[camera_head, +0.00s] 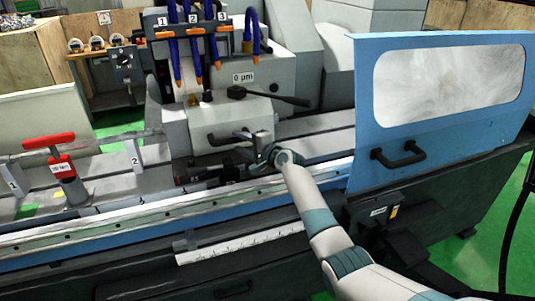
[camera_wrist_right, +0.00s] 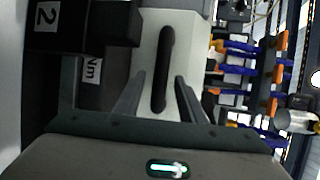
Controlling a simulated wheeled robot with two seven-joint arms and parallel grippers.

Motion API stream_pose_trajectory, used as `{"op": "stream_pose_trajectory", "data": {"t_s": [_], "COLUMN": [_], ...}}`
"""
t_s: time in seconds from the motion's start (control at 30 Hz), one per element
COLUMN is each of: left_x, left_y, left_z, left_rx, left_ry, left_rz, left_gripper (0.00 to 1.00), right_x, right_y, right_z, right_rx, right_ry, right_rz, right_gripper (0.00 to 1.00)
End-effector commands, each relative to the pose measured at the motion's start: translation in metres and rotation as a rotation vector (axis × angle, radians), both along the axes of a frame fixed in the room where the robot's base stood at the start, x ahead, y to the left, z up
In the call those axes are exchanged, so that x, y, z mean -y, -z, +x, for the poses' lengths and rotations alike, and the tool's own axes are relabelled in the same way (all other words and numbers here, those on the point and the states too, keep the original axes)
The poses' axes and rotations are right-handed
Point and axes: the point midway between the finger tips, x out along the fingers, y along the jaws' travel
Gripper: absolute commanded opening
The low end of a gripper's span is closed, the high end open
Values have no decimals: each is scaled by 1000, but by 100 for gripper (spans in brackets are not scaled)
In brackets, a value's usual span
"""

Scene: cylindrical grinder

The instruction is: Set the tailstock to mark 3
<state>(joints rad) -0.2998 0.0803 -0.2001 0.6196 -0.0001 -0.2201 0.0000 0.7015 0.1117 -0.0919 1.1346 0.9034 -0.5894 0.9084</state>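A light grey block (camera_head: 228,119), which I take for the tailstock, sits mid-bed on the machine, with a black bar handle (camera_head: 233,136) on its front. My right gripper (camera_head: 268,153) is at the right end of that handle, in front of the block. In the right wrist view, the two fingers of my right gripper (camera_wrist_right: 155,98) stand apart, with the black handle (camera_wrist_right: 165,70) showing between them; contact cannot be told. No mark 3 shows on the bed. My left gripper is out of view.
A red T-handled tool (camera_head: 62,168) stands on the bed at left. A blue door (camera_head: 440,150) with a window closes off the right side. Blue coolant hoses (camera_head: 205,45) hang above the block. A white scale (camera_head: 240,246) runs along the front. The bed between plate 2 and the block looks clear.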

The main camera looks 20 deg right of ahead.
Motion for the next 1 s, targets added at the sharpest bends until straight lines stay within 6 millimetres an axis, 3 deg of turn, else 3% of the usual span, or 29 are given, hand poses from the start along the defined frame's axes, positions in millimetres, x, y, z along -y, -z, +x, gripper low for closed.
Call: {"op": "stream_pose_trajectory", "data": {"t_s": [0.8, 1.0], "left_x": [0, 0], "left_y": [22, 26], "left_z": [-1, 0], "left_rx": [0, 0], "left_ry": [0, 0], "left_rz": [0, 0], "left_gripper": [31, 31], "right_x": [51, 60], "right_y": [-18, -22], "right_z": [-107, -125], "right_rx": [0, -2], "right_ry": [1, 0], "right_rz": [-1, 0], "right_gripper": [37, 37]}}
